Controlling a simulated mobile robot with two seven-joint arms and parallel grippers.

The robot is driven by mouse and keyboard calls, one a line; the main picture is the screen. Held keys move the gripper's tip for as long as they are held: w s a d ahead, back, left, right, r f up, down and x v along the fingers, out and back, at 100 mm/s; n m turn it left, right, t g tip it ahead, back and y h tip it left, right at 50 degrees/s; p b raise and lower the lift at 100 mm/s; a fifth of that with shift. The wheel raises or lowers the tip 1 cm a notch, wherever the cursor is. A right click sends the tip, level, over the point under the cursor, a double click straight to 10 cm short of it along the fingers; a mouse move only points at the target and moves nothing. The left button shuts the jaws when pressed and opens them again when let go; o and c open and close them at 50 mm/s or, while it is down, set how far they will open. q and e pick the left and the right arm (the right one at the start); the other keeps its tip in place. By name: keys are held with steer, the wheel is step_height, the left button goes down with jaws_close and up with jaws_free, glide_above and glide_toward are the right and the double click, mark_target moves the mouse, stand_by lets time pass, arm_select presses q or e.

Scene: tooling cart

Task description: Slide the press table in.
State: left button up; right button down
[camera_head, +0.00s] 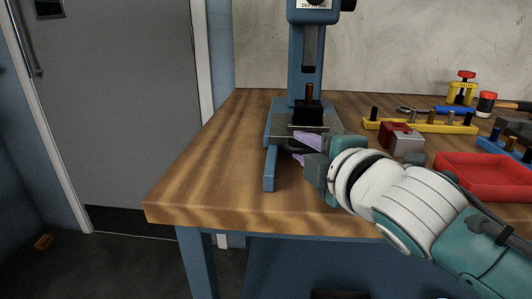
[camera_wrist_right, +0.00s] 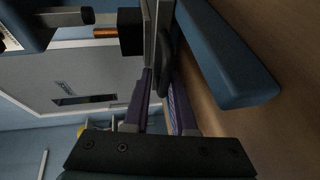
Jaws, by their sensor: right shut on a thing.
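The blue press (camera_head: 306,50) stands upright on the wooden bench. Its press table (camera_head: 287,131), a thin grey plate, lies low at the front of the press, below the black ram block (camera_head: 307,113). My right gripper (camera_head: 300,147) reaches in from the right, its purple fingers shut at the table's front edge. In the right wrist view, the gripper (camera_wrist_right: 163,82) has its fingers on either side of the table's edge-on plate (camera_wrist_right: 151,25) and a dark part beside it. The exact contact is partly hidden. My left gripper is out of view.
A blue base leg (camera_head: 270,168) of the press extends forward left of my gripper. To the right are a red-and-grey vise (camera_head: 401,138), a yellow rack (camera_head: 420,125) with pegs and a red tray (camera_head: 480,176). The bench's left front is clear.

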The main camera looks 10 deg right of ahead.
steer(key=shift+w+d+f, duration=0.2)
steer(key=shift+w+f, duration=0.2)
steer(key=shift+w, duration=0.25)
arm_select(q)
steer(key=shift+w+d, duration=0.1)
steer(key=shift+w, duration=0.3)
arm_select(e)
steer(key=shift+s+f, duration=0.1)
steer(key=shift+s, duration=0.05)
steer(key=c, duration=0.9)
jaws_free()
steer(key=shift+a, duration=0.1)
steer(key=shift+s+r, duration=0.25)
steer(key=shift+s, duration=0.25)
steer(key=p+v, duration=0.2)
steer(key=v, duration=0.6)
steer(key=shift+s+r+p, duration=0.1)
steer(key=shift+p, duration=0.2)
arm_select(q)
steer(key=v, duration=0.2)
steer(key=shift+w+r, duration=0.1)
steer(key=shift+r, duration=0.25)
arm_select(e)
steer(key=shift+s, duration=0.35)
steer(key=shift+c, duration=0.3)
